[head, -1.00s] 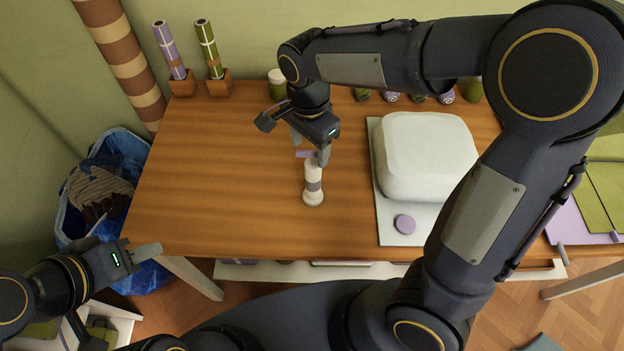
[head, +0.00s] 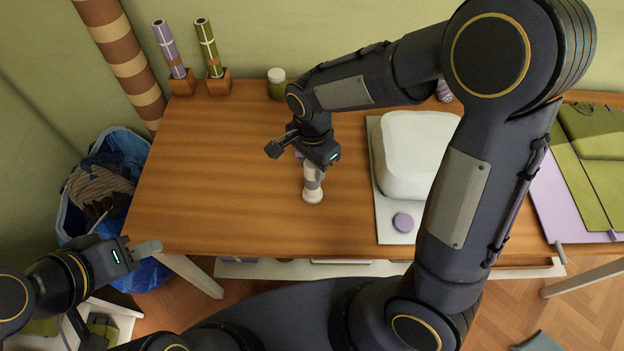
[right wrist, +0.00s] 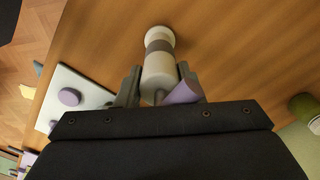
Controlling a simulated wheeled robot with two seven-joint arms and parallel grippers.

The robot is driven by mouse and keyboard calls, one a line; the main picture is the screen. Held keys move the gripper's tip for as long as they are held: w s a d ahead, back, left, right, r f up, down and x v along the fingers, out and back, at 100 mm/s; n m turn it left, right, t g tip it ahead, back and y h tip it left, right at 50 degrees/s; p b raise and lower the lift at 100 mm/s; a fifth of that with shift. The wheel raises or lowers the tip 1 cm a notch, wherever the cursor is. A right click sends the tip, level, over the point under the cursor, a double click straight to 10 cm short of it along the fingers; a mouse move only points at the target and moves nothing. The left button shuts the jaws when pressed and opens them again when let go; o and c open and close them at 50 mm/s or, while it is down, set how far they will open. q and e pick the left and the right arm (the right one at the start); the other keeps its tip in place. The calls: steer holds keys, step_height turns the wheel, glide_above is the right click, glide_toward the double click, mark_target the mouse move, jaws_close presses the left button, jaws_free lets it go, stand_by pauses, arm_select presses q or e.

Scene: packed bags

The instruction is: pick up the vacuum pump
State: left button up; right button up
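The vacuum pump (head: 312,188) is a small white cylinder with a grey band, a rounded foot and a lilac part at its far end. It is on the wooden table, left of the white bag. My right gripper (head: 315,168) is down over its far end and hides part of it in the head view. In the right wrist view the pump (right wrist: 159,68) lies between the two fingers of my right gripper (right wrist: 160,75), which look open with very little gap at its sides. My left gripper (head: 148,250) is empty, off the table's front left corner; its opening is unclear.
A puffy white bag (head: 405,160) lies on a pale board (head: 392,232) with a lilac disc (head: 403,222). A jar (head: 277,84) and two rolls in wooden stands (head: 216,82) are at the back. A blue bag (head: 125,150) stands left of the table. The table's left part is clear.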

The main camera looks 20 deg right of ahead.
jaws_close()
